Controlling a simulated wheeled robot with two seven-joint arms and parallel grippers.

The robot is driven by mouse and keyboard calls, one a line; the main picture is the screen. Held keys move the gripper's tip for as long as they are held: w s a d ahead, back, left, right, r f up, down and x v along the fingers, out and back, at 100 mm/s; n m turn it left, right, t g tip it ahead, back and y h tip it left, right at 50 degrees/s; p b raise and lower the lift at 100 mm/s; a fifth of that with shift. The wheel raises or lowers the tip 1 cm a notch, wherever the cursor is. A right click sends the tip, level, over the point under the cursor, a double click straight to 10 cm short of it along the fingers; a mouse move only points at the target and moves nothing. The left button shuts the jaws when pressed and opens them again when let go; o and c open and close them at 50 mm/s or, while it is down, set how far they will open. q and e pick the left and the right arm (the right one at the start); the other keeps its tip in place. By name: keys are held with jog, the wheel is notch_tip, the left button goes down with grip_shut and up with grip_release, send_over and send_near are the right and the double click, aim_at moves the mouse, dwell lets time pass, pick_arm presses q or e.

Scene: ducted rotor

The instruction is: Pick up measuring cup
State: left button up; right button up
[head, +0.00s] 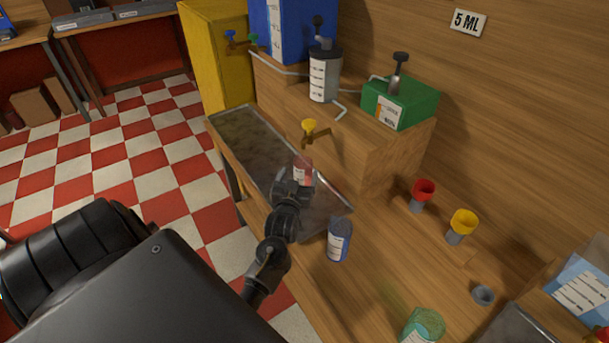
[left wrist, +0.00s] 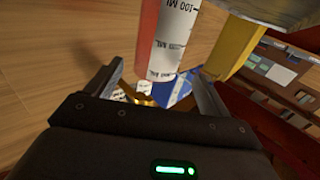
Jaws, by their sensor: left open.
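A red measuring cup (head: 303,170) with a white label stands at the near part of the metal tray on the wooden counter in the head view. My left gripper (head: 292,184) is right at it and partly covers it. In the left wrist view the cup (left wrist: 168,38), marked 100 ML, shows between and beyond the two open fingers of the gripper (left wrist: 157,85). I cannot tell whether a finger touches it. A blue labelled cup (head: 339,241) and a green cup (head: 423,325) stand nearer on the counter. My right gripper is not in view.
The metal tray (head: 245,130) runs along the counter's left edge.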

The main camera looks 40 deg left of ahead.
aim_at(304, 161)
pick_arm(q)
jog(key=shift+w+a+r, duration=0.2)
jog(key=shift+w+a, duration=0.1)
jog(key=shift+w, duration=0.15)
jog(key=shift+w+a+f, duration=0.15)
jog(key=shift+w+f, duration=0.05)
jog(key=shift+w, duration=0.25)
jog(key=p+x, duration=0.2)
jog(key=x, duration=0.2)
jog(key=shift+w+r, duration=0.1)
jog(key=shift+w, duration=0.45)
jog(key=shift+s, duration=0.1)
jog(key=shift+c, duration=1.2)
jog(key=c, duration=0.9)
jog(key=shift+c, duration=0.6)
